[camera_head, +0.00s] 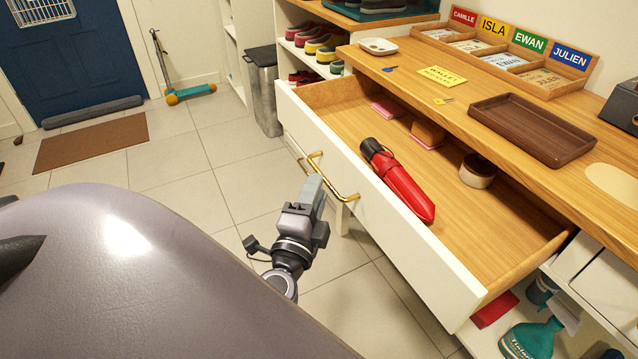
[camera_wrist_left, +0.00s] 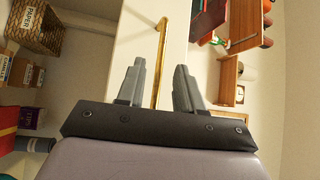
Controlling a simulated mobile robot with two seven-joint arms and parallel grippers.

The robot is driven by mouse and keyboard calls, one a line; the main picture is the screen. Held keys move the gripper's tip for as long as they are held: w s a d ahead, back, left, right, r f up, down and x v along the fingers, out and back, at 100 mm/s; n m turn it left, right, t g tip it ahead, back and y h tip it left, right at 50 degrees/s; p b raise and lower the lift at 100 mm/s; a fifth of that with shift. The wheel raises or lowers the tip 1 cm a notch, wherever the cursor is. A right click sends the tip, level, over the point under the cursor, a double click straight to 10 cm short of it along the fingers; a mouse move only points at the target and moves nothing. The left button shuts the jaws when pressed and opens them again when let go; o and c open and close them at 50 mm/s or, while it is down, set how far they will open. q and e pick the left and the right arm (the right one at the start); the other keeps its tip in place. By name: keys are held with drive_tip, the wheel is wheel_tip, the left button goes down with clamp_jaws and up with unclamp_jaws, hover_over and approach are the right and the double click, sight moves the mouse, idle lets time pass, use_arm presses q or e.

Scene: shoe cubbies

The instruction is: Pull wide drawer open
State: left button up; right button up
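The wide drawer (camera_head: 385,205) with a cream front stands pulled out from the wooden-topped cabinet, its inside showing. Its gold bar handle (camera_head: 345,197) runs along the front; the handle also shows in the left wrist view (camera_wrist_left: 160,60). My left gripper (camera_head: 315,183) is at the handle in the head view. Whether a finger touches the bar is unclear. My right gripper is not in view.
In the drawer lie a red umbrella (camera_head: 402,185), brushes (camera_head: 428,133) and a round tin (camera_head: 477,170). A brown tray (camera_head: 532,128) and name-labelled organiser (camera_head: 510,62) sit on the top. A grey bin (camera_head: 264,90) stands beyond.

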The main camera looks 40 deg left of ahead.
use_arm(q)
drive_tip(key=shift+v, duration=2.05)
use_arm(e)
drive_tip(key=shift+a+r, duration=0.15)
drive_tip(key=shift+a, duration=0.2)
use_arm(q)
drive_tip(key=s+d+f+n+g+h, duration=0.4)
drive_tip(key=d+f+h, duration=0.15)
drive_tip(key=f, duration=0.25)
drive_tip(key=s+d+f+n+g+h, duration=0.3)
drive_tip(key=d+f+n+h, duration=0.25)
drive_tip(key=f, duration=0.25)
wheel_tip(320, 180, up, 15)
drive_tip(key=s+a+y+p, duration=0.1)
drive_tip(key=s+p, duration=0.1)
drive_tip(key=p, duration=1.7)
drive_tip(key=shift+g, duration=0.3)
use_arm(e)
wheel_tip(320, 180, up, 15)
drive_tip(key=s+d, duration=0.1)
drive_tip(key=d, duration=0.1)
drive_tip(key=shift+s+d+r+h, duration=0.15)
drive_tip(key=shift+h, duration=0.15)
